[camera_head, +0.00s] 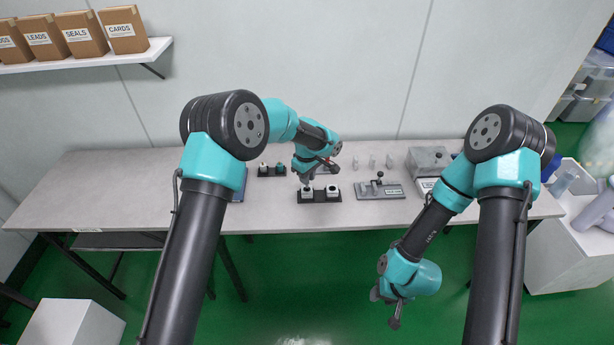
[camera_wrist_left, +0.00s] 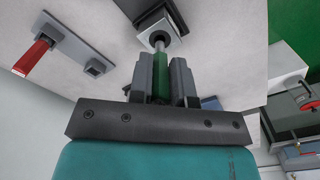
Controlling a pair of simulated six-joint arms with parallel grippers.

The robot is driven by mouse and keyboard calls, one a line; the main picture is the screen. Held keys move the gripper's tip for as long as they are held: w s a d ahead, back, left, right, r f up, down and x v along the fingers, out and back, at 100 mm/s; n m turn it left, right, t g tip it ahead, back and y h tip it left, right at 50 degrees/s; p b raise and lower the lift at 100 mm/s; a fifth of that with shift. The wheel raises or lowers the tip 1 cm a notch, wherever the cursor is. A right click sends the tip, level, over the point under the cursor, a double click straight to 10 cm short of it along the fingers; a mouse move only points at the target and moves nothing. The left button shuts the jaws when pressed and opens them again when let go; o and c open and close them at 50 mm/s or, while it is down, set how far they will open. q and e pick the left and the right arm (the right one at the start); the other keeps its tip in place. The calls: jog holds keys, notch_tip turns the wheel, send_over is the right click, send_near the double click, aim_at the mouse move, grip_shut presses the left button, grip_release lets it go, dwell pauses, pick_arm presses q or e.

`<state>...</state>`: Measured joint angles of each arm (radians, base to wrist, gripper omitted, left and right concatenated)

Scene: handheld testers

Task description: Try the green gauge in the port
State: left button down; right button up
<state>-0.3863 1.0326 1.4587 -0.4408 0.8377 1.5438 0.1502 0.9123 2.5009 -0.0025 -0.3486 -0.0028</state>
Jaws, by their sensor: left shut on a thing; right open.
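My left gripper (camera_head: 305,184) is over the table at a black base with two pale blocks. In the left wrist view, the left gripper (camera_wrist_left: 160,82) is shut on the green gauge (camera_wrist_left: 161,72), whose body shows between the fingers. The gauge's silver tip points at the dark round port (camera_wrist_left: 158,30) in a pale block. The tip is at the port's mouth; I cannot tell how far it is inside. The second pale block (camera_head: 333,191) stands to the right on the same base (camera_head: 320,198). My right gripper (camera_head: 392,313) is open and empty, over the green floor in front of the table.
Behind the left gripper is a red-handled fixture, clearer in the wrist view (camera_wrist_left: 35,56). A black holder (camera_head: 271,171) stands to its left. A grey lever fixture (camera_head: 380,190) and a grey box (camera_head: 428,161) stand to the right. The table's left side (camera_head: 120,190) is clear.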

pick_arm(q)
jog(key=shift+f, duration=1.15)
dwell(0.9)
jog(key=shift+r, duration=0.2)
dwell(0.6)
jog(key=shift+r, duration=2.85)
jog(key=shift+r, duration=0.2)
